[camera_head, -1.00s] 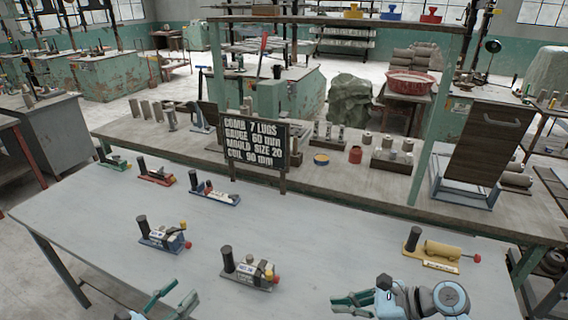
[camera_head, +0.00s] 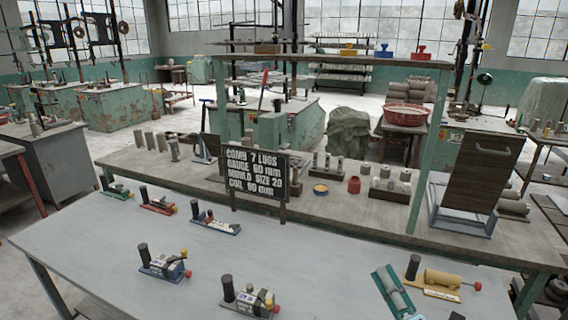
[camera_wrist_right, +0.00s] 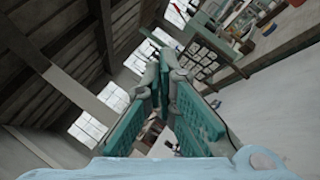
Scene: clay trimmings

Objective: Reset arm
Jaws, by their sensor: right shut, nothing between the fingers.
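My right gripper (camera_head: 386,277) rises from the bottom edge in the head view, with its teal fingers pointing up. It is shut and empty, just left of the yellow-based tool and above or in front of the table edge; I cannot tell if they touch. In the right wrist view the teal fingertips (camera_wrist_right: 163,58) meet, with roof beams and windows behind them. My left gripper is not in view.
The grey table (camera_head: 95,245) holds several handled tools, including a yellow one (camera_head: 436,282), a blue one (camera_head: 165,266) and a grey one (camera_head: 247,298). A black sign (camera_head: 256,172) stands behind. The table's middle is clear.

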